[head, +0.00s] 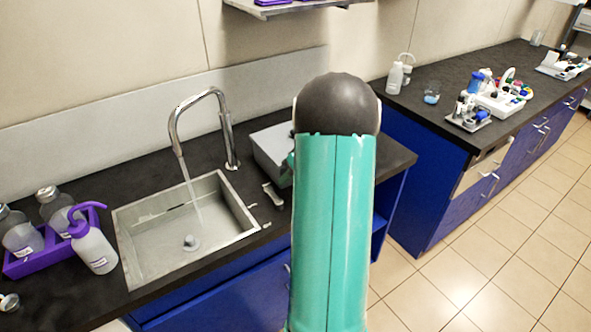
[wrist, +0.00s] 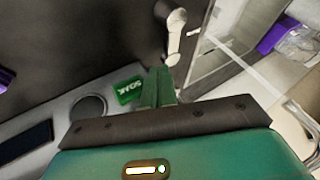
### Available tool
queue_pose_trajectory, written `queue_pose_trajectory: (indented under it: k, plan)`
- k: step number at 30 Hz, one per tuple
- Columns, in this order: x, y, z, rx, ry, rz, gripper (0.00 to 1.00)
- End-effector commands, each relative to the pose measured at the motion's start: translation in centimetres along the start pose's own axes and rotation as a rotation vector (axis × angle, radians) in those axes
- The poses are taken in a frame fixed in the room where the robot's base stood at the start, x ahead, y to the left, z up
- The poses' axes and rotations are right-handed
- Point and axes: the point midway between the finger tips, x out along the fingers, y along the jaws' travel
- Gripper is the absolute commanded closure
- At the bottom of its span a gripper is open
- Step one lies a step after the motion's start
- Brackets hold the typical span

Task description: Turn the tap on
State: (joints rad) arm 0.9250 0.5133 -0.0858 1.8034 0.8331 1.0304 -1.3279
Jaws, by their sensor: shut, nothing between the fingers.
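The tap (head: 200,115) is a tall chrome spout arching over the steel sink (head: 128,235). A thin stream of water (head: 195,200) runs from the spout to the drain. A pale metal lever (head: 272,195) lies on the counter right of the sink; it also shows in the wrist view (wrist: 175,40). My gripper (wrist: 158,75) is green, shut and empty, with its tips close to the lever's near end. I cannot tell whether they touch. In the head view my teal arm hides most of the gripper. Part of the tap shows in the wrist view (wrist: 301,115).
A grey box (head: 268,145) stands right of the tap, partly behind my arm; its green SOAK label (wrist: 128,90) is beside my fingers. A purple rack (head: 25,265) with bottles and a wash bottle (head: 95,250) stand left of the sink. A second bench (head: 455,90) is at right.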

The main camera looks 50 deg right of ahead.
Motion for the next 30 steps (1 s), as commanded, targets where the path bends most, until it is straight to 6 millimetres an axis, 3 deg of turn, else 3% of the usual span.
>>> queue_pose_trajectory:
  k: [6,30]
  plan:
    - [2.3,0.1,0.0,0.002,0.0,0.0,1.0]
    - [3.1,-0.9,-0.2,-0.056,-0.03,-0.031,1.0]
